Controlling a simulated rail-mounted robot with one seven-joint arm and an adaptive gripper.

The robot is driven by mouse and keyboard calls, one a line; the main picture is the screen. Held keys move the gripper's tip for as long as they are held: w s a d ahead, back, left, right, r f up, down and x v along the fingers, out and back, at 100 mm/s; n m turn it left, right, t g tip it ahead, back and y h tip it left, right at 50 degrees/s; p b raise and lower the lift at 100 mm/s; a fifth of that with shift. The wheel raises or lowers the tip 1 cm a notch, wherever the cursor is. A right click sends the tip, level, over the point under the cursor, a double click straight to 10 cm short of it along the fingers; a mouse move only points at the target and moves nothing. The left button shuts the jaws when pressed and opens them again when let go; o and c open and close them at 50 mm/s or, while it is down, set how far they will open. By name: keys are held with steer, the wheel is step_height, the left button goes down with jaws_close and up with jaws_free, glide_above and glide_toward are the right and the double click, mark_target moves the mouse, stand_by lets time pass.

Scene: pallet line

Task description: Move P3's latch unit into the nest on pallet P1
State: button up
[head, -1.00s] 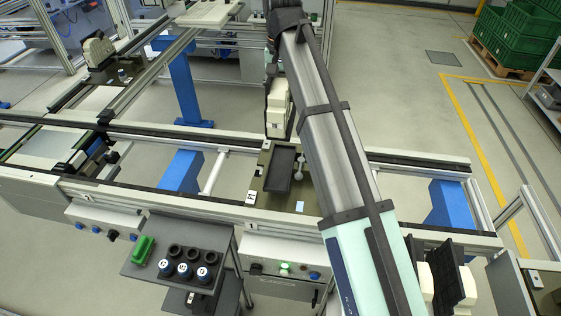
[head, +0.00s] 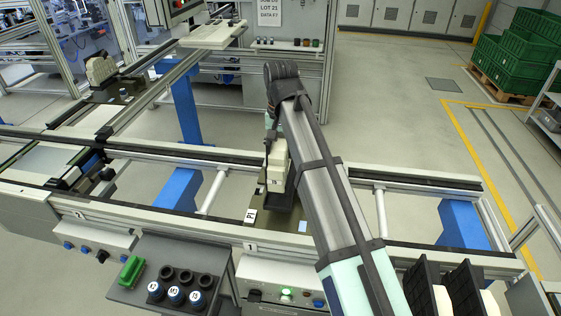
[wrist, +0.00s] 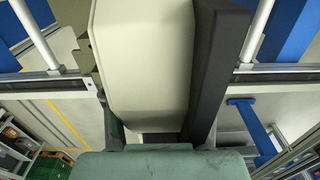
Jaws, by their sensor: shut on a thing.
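The cream latch unit (head: 277,166) is held upright by my gripper (head: 270,143) over pallet P1 (head: 262,222), whose white P1 label faces front. The black nest (head: 283,199) on the pallet lies just below the unit. I cannot tell whether the unit's lower end touches it. In the wrist view the cream unit (wrist: 145,60) fills the middle, with a dark upright part (wrist: 217,65) right beside it. My gripper is shut on the unit; its fingers are largely hidden. My arm covers part of the pallet's right side.
Another pallet with a cream part (head: 101,70) stands on the far-left rail. Black racks (head: 465,289) stand at front right. The rail right of my arm is clear.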

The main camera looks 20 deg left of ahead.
mark_target(280, 134)
steer(key=shift+f+p, duration=0.5)
steer(key=shift+f, duration=1.95)
steer(key=o, duration=1.5)
steer(key=shift+f, duration=0.1)
steer(key=shift+c, duration=0.2)
step_height(280, 134, up, 12)
steer(key=shift+r+b, duration=0.15)
steer(key=shift+b, duration=0.9)
